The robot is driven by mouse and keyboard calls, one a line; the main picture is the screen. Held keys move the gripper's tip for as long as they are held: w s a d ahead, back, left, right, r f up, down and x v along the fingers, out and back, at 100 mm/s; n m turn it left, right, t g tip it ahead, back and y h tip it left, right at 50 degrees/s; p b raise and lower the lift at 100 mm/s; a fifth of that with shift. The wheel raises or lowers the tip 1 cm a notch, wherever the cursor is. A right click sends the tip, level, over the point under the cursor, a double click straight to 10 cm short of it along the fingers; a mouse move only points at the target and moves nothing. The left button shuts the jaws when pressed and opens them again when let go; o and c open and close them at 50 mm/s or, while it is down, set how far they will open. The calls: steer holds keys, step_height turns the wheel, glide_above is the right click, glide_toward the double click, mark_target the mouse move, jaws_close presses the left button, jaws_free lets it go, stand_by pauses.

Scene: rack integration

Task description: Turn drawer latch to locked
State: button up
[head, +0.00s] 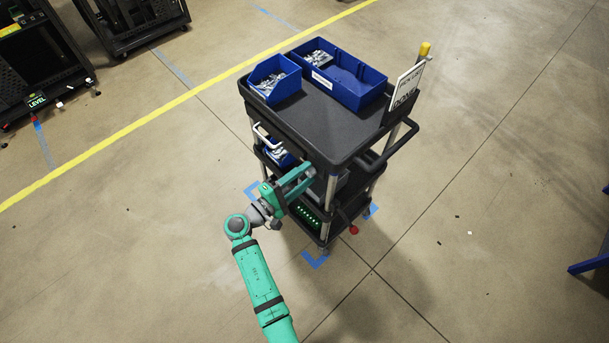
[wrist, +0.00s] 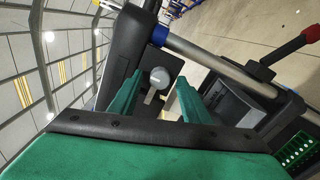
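A round grey knob with a small tab (wrist: 159,77), which looks like the drawer latch, sits on a dark front panel of the cart in the wrist view. My gripper (wrist: 158,88) is open, its two green fingers on either side of the knob with gaps visible. I cannot tell how far the fingertips are from the panel. In the head view my gripper (head: 308,182) is at the cart's near side, below the top shelf. The latch is hidden there by my gripper and the shelf. The latch's locked or unlocked position cannot be read.
The black cart (head: 325,130) carries blue bins (head: 343,83) of metal parts on top and a sign (head: 407,86) at the right. A metal post (wrist: 215,62) stands close beside my gripper. A red-tipped lever (head: 353,229) sticks out low. Floor around is mostly clear.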

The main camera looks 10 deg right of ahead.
steer(key=v, duration=1)
steer(key=shift+s+a, duration=0.25)
steer(key=shift+a, duration=0.05)
stand_by(0.4)
